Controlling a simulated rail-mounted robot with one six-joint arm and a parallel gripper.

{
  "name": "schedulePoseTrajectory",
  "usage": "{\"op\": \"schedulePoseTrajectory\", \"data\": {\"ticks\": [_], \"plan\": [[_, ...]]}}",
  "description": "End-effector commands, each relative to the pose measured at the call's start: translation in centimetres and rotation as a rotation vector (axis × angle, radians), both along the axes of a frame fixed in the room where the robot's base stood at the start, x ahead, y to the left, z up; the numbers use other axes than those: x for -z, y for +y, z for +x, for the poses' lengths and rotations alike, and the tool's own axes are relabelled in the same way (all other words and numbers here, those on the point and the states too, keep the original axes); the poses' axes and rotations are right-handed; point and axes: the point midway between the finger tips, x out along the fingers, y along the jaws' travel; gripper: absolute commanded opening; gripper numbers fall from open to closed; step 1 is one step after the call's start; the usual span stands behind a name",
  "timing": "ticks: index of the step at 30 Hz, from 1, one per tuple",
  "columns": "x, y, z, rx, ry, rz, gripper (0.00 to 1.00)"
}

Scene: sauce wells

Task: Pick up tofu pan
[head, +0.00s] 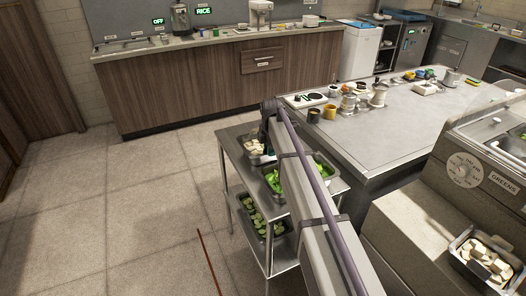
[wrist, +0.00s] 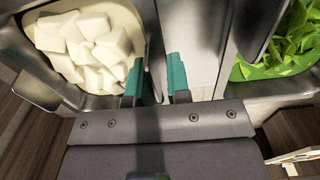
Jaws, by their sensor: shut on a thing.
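The tofu pan is a steel pan full of white cubes. In the head view the tofu pan (head: 251,159) is at the far left end of the steel cart's top. In the wrist view the tofu pan (wrist: 40,88) fills the upper left. My gripper (wrist: 157,82) has its teal fingers at the pan's right side, shut on its wall. In the head view my arm hides part of the pan and most of the gripper. I cannot tell whether the pan is clear of the cart.
Pans of green vegetables (head: 273,181) stand beside it on the cart (head: 232,150), and a pan of sliced greens (head: 254,214) is on the lower shelf. Another pan of white cubes (head: 459,248) is at the lower right.

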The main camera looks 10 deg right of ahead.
Motion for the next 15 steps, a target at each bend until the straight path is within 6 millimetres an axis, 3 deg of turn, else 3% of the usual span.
{"op": "schedulePoseTrajectory", "data": {"ticks": [9, 15], "plan": [[-0.4, 0.0, 0.0, 0.0, 0.0, 0.0, 0.0], [-3.8, 0.0, 0.0, 0.0, 0.0, 0.0, 0.0]]}}
